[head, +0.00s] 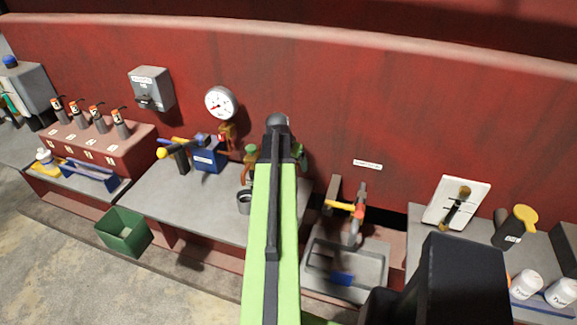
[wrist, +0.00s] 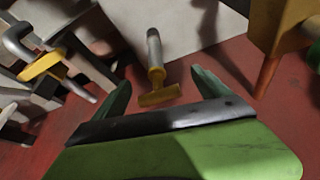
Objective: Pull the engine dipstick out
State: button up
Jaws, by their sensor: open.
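A yellow T-shaped handle on a grey tube, which looks like the engine dipstick (wrist: 158,96), shows in the middle of the wrist view. My gripper (wrist: 160,79) is open, with one dark green finger on each side of the handle. I see clear gaps between the fingers and the handle, and cannot tell how far off in depth it is. In the head view my arm covers the middle of the bench, and I cannot make out this handle there.
In the wrist view, a second yellow handle (wrist: 42,66) with grey bars is at left, and a tan block (wrist: 280,28) at upper right. In the head view, a gauge (head: 220,102), a blue box (head: 209,155), a green bin (head: 124,232) and a grey sink (head: 345,270) flank my arm.

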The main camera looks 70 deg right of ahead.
jog(key=b+x, duration=0.4)
jog(key=x, duration=0.2)
jog(key=shift+f, duration=0.15)
jog(key=shift+s, duration=0.1)
grip_shut()
jog(key=shift+r, duration=0.25)
